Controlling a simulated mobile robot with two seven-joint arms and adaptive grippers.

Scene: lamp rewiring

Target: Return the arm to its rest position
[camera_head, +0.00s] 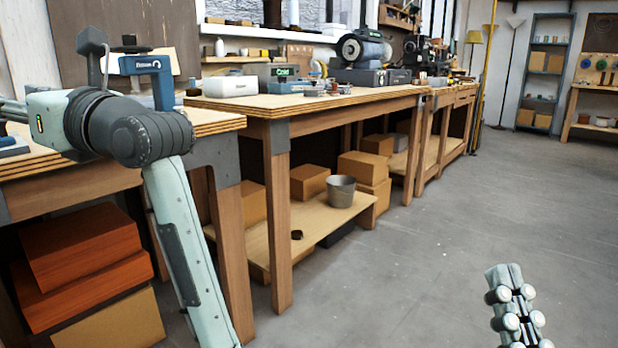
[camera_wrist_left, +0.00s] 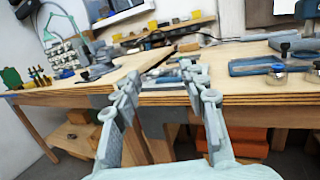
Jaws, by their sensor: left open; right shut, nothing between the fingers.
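In the head view my left arm (camera_head: 180,230) comes in from the left, with its elbow in front of the near workbench; its gripper is outside that view. In the left wrist view my left gripper (camera_wrist_left: 162,75) has its two grey fingers spread apart. Nothing is between them, and they point toward the edge of a wooden bench (camera_wrist_left: 250,98). In the head view my right gripper (camera_head: 504,276) is at the bottom right, over bare floor. Its fingers lie together, pointing up, and hold nothing. The rest of the right arm is out of view.
A long workbench (camera_head: 300,101) carries a white box (camera_head: 231,86) and machines. Below it are cardboard boxes and a metal bucket (camera_head: 341,190). Orange boxes (camera_head: 85,245) sit under the near bench. The grey floor (camera_head: 430,240) at centre right is clear.

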